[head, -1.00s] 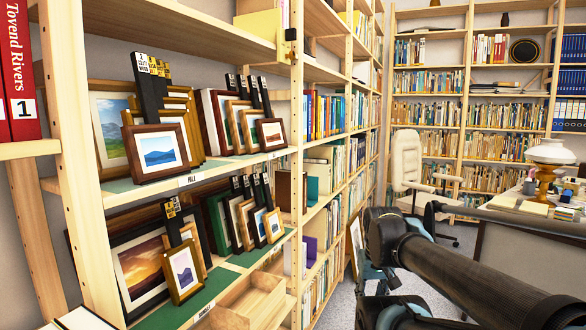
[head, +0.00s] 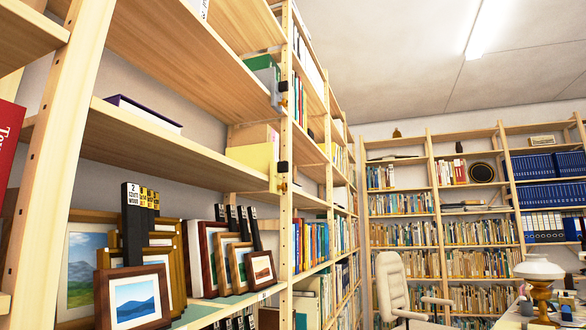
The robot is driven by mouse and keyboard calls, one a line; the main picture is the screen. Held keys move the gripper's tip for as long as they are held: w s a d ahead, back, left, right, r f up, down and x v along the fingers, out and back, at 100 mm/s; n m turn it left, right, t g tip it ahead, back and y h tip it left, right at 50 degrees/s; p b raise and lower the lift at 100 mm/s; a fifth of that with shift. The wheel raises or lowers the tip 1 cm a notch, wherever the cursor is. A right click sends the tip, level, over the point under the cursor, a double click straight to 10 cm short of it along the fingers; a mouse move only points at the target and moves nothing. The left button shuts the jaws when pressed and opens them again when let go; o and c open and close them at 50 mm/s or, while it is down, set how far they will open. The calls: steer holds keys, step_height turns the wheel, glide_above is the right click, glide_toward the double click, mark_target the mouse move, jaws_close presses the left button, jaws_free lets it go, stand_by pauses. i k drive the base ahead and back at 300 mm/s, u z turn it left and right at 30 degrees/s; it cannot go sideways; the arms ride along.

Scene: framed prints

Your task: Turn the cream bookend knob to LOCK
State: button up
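No knob clearly marked LOCK can be made out. A pale yellow block-like thing (head: 255,155) stands at the right end of the middle shelf, against the upright post; I cannot tell whether it is the cream bookend. A small black piece on a brass-coloured fitting (head: 283,168) is on the post beside it. A similar dark fitting (head: 283,86) is higher on the post, next to a grey plate (head: 270,80) and green and grey books. Any lettering on these fittings is too small to read. My gripper is not in view.
Framed prints (head: 134,298) with dark tagged strips crowd the lower left shelf. A dark purple book (head: 145,113) lies on the shelf above. A cream chair (head: 393,285) and a lamp (head: 541,270) on a desk are at right. Full bookcases line the back wall.

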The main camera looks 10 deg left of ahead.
mark_target(284, 186)
steer(key=z, duration=0.75)
steer(key=i, duration=2.3)
steer(key=u, duration=3.45)
